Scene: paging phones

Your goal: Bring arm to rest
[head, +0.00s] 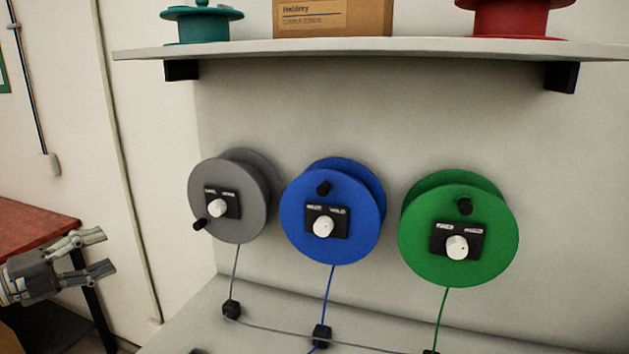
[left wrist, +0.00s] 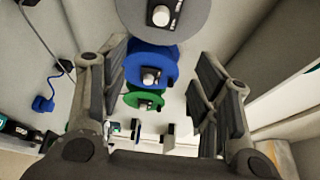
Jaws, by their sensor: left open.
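My left gripper (head: 104,254) is at the lower left of the head view, to the left of the wall reels and apart from them. Its fingers are spread and nothing is between them. In the left wrist view its two fingers (left wrist: 162,85) stand wide apart, with the reels in the background. A grey reel (head: 255,187), a blue reel (head: 354,228) and a green reel (head: 482,258) hang in a row on the wall, each with a black plate and a white knob. My right gripper does not show.
A shelf (head: 365,49) above the reels holds a teal spool (head: 203,25), a cardboard box (head: 345,22) and a red spool (head: 512,18). Cords run down from the reels to black blocks on a pale ledge (head: 205,320). A red-topped table (head: 35,228) is behind my left gripper.

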